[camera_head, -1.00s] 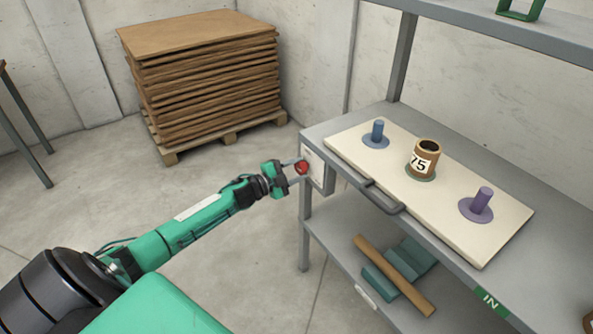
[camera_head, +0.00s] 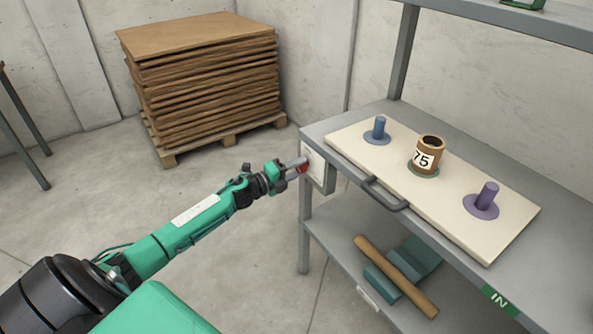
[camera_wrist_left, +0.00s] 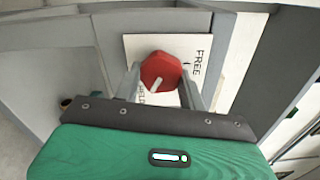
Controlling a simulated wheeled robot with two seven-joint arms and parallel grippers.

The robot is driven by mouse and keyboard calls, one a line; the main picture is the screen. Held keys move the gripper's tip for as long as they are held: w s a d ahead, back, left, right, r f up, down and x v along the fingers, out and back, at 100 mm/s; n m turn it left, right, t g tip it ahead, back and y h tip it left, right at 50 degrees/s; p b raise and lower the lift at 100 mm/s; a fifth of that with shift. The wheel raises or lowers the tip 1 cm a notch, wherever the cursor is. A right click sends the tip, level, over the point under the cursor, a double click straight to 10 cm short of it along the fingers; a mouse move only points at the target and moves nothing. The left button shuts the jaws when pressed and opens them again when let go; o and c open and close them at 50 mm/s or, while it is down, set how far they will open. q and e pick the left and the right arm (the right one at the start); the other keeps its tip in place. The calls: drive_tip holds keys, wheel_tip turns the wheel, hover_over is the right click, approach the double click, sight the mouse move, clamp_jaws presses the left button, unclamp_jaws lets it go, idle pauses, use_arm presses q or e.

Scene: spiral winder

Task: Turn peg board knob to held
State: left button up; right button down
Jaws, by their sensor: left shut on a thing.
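The red knob (camera_head: 303,169) sits on a pale label plate at the left end of the shelf unit. My left gripper (camera_head: 299,166) reaches it from the left, and a finger covers part of it. In the left wrist view the octagonal knob (camera_wrist_left: 162,71) lies between the two fingers, and the gripper (camera_wrist_left: 164,85) is shut on it. The knob's white mark slants down and slightly left, toward the word HELD. The plate (camera_wrist_left: 137,47) also reads FREE at the right. The cream peg board (camera_head: 355,150) lies on the shelf top. My right gripper is not in view.
The board carries a blue peg (camera_head: 378,128), a brown spool (camera_head: 431,143) marked 75 and a purple peg (camera_head: 487,196). A dark handle (camera_head: 384,196) is at its front edge. A lower shelf holds a brown tube (camera_head: 396,274). Stacked boards (camera_head: 205,85) stand behind on a pallet.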

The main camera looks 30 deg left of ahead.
use_arm(q)
drive_tip(key=shift+f+m, duration=0.1)
drive_tip(key=shift+m, duration=0.2)
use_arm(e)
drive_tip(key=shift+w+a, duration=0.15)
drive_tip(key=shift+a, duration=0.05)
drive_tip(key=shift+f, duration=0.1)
use_arm(q)
drive_tip(key=o, duration=1)
drive_tip(key=shift+c, duration=0.2)
drive_tip(key=v, duration=1.4)
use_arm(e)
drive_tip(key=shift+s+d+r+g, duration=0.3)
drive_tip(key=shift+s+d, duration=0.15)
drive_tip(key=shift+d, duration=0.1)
use_arm(q)
drive_tip(key=shift+w, duration=0.1)
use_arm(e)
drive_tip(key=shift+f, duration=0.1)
